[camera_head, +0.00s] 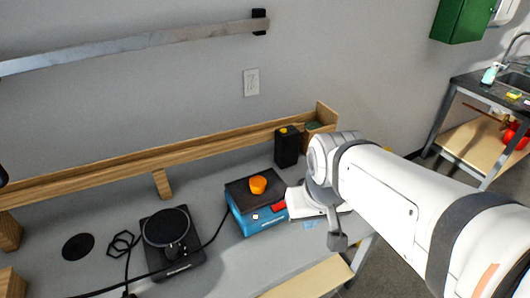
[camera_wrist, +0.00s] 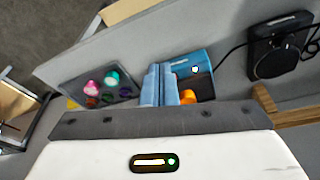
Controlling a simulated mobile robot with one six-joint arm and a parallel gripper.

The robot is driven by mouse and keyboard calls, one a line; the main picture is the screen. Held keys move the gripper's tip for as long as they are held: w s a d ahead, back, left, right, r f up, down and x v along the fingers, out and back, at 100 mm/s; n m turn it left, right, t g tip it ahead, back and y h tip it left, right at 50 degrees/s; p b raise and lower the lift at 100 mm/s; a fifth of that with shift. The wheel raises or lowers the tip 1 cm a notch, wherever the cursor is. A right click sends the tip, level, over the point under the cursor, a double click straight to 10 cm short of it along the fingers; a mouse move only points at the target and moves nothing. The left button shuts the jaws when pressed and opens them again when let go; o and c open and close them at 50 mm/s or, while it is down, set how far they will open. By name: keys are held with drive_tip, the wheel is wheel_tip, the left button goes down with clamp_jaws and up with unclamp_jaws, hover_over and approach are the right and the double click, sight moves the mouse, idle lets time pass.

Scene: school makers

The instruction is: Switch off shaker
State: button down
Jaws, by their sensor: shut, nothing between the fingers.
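The shaker (camera_head: 263,222) is a blue box with a dark top plate on the grey bench. An orange cup (camera_head: 258,185) stands on the plate. A small white dial (camera_head: 255,217) and a red part (camera_head: 278,207) show on its front side; whether the red part is the switch is unclear. My gripper (camera_head: 288,206) is right beside the red part, at the shaker's right end; contact cannot be told. In the wrist view, my gripper's fingers (camera_wrist: 160,68) are together and empty in front of the shaker (camera_wrist: 204,63), covering part of its front.
A black plate device (camera_head: 168,242) with a cable stands left of the shaker. A black container (camera_head: 287,148) stands behind it, near a wooden ledge (camera_head: 150,158). The wrist view shows a dark tray (camera_wrist: 98,88) with coloured items close to the fingers.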

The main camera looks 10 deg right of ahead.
drive_tip(key=w+n+g, duration=0.1)
drive_tip(key=w+n, duration=0.1)
drive_tip(key=w, duration=1)
drive_tip(key=n+g+h+p, duration=0.1)
drive_tip(key=n, duration=0.1)
approach(282, 204)
drive_tip(key=f, duration=0.2)
drive_tip(key=f+p, duration=0.1)
drive_tip(key=f, duration=0.3)
drive_tip(key=shift+w+d+f, duration=0.3)
drive_tip(key=shift+w+f, duration=0.05)
drive_tip(key=shift+f, duration=0.05)
